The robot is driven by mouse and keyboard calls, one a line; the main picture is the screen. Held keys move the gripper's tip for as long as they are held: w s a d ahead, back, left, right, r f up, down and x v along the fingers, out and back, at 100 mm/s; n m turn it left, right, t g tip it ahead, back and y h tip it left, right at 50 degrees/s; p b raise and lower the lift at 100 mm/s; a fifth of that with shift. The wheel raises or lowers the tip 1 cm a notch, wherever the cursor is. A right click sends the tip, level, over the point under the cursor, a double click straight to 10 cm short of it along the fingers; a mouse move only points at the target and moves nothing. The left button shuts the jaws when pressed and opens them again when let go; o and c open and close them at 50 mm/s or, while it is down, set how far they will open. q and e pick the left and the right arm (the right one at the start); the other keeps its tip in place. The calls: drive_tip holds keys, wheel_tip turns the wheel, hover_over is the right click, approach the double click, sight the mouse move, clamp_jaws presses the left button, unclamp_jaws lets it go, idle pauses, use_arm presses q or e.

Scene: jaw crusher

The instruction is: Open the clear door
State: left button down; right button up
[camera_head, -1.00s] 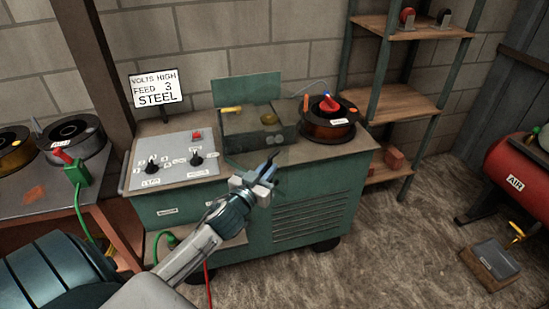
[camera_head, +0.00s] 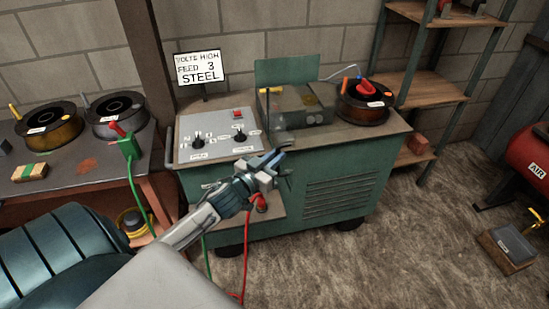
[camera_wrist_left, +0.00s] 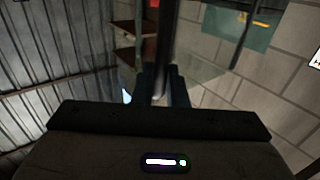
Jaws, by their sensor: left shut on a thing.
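The clear door (camera_wrist_left: 205,72) shows as a faint see-through pane in the left wrist view. A grey upright bar (camera_wrist_left: 160,48), which looks like its handle, stands between the fingers of my left gripper (camera_wrist_left: 160,88). In the head view my left gripper (camera_head: 277,163) is shut in front of the green machine (camera_head: 325,195), near the right edge of its control panel (camera_head: 217,133). The open-topped grey compartment (camera_head: 298,108) lies behind it. The pane is hard to make out in the head view, and the fingers partly hide the bar. My right gripper is out of view.
A wire spool (camera_head: 365,100) with a red knob sits at the machine's right. A sign (camera_head: 200,68) stands behind the panel. Two spools and a green plug (camera_head: 128,146) are on the left bench (camera_head: 85,175).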

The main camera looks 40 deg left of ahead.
use_arm(q)
drive_tip(key=shift+w+r, duration=0.15)
drive_tip(key=shift+r, duration=0.15)
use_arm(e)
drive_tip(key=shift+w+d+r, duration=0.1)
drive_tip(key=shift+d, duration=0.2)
